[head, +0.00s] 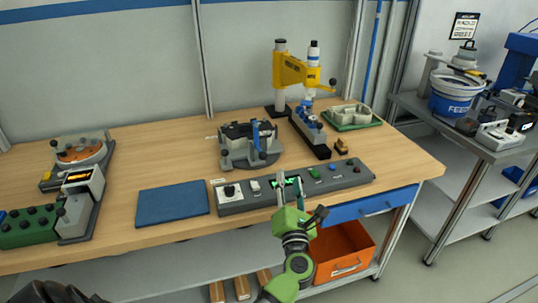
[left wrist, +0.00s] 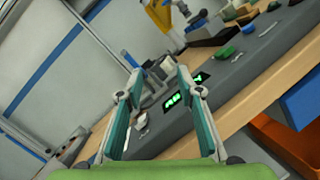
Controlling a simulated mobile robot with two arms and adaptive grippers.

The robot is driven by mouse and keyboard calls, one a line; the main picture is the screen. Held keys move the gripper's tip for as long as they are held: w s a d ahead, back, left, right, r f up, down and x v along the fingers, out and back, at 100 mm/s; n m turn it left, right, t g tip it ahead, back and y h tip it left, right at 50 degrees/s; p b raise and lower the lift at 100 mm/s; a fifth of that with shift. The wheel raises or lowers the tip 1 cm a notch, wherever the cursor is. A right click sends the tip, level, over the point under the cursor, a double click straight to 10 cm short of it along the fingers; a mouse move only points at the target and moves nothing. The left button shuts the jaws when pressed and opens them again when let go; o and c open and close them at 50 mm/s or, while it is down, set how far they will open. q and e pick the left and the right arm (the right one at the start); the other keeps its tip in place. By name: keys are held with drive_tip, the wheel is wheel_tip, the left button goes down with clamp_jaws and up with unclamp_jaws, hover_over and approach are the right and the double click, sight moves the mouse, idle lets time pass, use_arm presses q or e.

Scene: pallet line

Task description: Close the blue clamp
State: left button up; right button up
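The blue clamp (head: 256,135) is an upright blue lever on a dark and grey fixture (head: 240,158) at the middle of the bench. Its handle stands up, apart from any gripper. In the left wrist view, a small blue upright piece (left wrist: 131,60) beyond the fingers looks like the same lever. My left gripper (head: 290,183) is in front of the fixture, over the grey control panel near its green display. It also shows in the left wrist view (left wrist: 160,95), with its teal-lined fingers apart and nothing between them. My right gripper is not seen.
The grey control panel (head: 345,177) with knobs and buttons runs along the bench front. A blue mat (head: 172,203) lies left of it. A yellow press (head: 290,70) stands behind, right of the fixture. An orange bin (head: 340,250) sits below a blue drawer (head: 375,203).

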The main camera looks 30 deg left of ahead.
sight(261, 151)
use_arm(q)
drive_tip(key=a+n+g, duration=0.1)
drive_tip(key=n, duration=0.1)
drive_tip(key=s+a+n+g+y, duration=0.1)
drive_tip(key=a+n, duration=0.1)
drive_tip(key=n, duration=0.1)
drive_tip(key=a+n+g+y, duration=0.1)
drive_tip(key=n+g, duration=0.1)
drive_tip(key=shift+s+a+r, duration=0.15)
drive_tip(key=shift+s+r, duration=0.25)
drive_tip(key=shift+a+n, duration=0.15)
drive_tip(key=shift+n, duration=0.35)
drive_tip(key=shift+w+a, duration=0.2)
drive_tip(key=shift+w, duration=0.1)
drive_tip(key=p+x, duration=0.2)
drive_tip(key=x, duration=1.1)
drive_tip(key=shift+s+f, duration=0.1)
drive_tip(key=shift+f, duration=0.05)
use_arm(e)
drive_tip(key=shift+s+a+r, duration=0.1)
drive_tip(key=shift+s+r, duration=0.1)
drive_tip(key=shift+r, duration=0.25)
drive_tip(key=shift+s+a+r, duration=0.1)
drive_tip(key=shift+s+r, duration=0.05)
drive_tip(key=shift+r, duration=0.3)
use_arm(q)
drive_tip(key=c, duration=0.8)
drive_tip(key=shift+a+f, duration=0.1)
clamp_jaws()
